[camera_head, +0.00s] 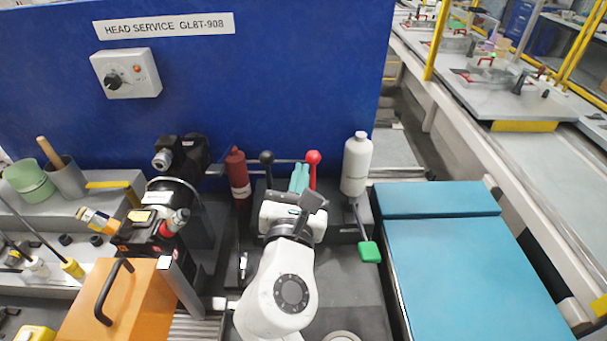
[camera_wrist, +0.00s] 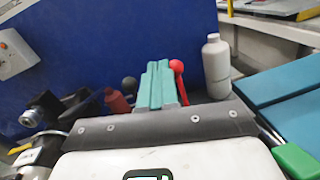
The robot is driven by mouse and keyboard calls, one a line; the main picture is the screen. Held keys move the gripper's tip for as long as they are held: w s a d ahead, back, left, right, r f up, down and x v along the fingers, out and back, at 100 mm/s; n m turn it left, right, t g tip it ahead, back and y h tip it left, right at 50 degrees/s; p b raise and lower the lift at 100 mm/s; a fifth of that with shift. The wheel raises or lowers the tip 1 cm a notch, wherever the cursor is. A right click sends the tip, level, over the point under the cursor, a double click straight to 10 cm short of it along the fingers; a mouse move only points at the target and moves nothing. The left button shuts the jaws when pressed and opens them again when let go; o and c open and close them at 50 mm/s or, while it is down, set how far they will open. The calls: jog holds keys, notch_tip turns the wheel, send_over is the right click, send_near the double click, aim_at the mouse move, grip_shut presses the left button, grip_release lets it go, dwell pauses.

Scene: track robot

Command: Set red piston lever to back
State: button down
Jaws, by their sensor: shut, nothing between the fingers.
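The red piston lever (camera_head: 313,158) has a red ball knob on a red stem and stands upright in front of the blue panel. It also shows in the wrist view (camera_wrist: 177,67), just right of my fingers. My gripper (camera_head: 299,176) has teal fingers that are shut and empty. The fingers (camera_wrist: 155,84) point toward the panel and sit close to the left of the red lever. I cannot tell whether they touch it. A black-knobbed lever (camera_head: 267,157) stands to the left of my fingers. The lever bases are hidden behind my gripper.
A red bottle (camera_head: 237,170) stands left of the levers, and a white bottle (camera_head: 357,165) stands close on the right. A green handle (camera_head: 369,252) sticks out in front. A teal-topped surface (camera_head: 470,260) lies at the right. An orange block (camera_head: 120,305) is at the front left.

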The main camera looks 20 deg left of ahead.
jog(key=shift+s+d+r, duration=0.15)
jog(key=shift+s+r, duration=1.25)
jog(key=shift+s, duration=0.1)
